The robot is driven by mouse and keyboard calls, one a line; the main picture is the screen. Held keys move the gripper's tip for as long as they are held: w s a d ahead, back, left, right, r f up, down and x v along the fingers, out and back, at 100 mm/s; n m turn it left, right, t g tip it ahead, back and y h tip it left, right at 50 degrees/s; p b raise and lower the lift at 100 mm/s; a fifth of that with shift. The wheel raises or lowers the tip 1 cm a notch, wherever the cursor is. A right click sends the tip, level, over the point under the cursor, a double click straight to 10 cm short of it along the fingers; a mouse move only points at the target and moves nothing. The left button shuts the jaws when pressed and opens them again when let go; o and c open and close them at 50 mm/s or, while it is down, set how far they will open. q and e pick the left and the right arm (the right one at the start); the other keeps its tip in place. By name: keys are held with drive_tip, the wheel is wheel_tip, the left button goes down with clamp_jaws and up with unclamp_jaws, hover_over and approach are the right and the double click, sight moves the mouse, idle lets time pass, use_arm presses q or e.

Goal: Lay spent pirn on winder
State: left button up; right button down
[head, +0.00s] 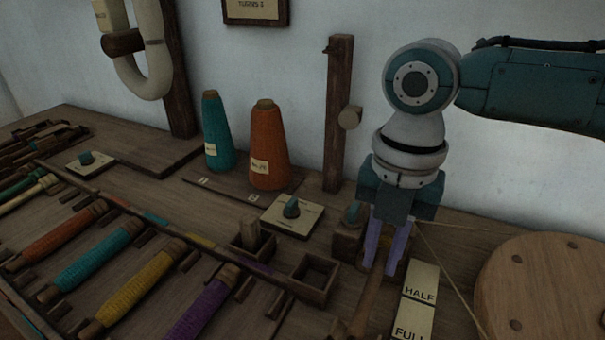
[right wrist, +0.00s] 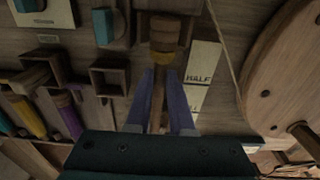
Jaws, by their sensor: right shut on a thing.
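My right gripper (head: 385,262) points down at the winder, between a teal-knobbed wooden block (head: 346,243) and the HALF/FULL card. In the right wrist view its purple fingers (right wrist: 160,78) are shut on a slim, nearly bare wooden pirn (right wrist: 157,104). The pirn has a yellow band by its thick wooden head, which lies at the winder's wooden bracket (right wrist: 163,22). Its shaft (head: 369,304) shows below the fingers in the head view. I cannot tell whether the pirn rests on the winder. The large round wooden wheel (head: 548,285) stands to the right. My left gripper is out of view.
Full pirns in orange, teal (head: 97,270), yellow and purple lie in a rack at left. A small open wooden box (head: 315,277) is left of the gripper. Teal and orange cones (head: 268,150) stand behind. A thread runs near the HALF/FULL card (head: 417,300).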

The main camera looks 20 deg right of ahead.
drive_tip(key=shift+f, duration=0.15)
drive_tip(key=c, duration=0.7)
unclamp_jaws()
drive_tip(key=shift+o, duration=0.3)
drive_tip(key=shift+o, duration=1.2)
wheel_tip(320, 180, up, 8)
drive_tip(key=p, duration=0.9)
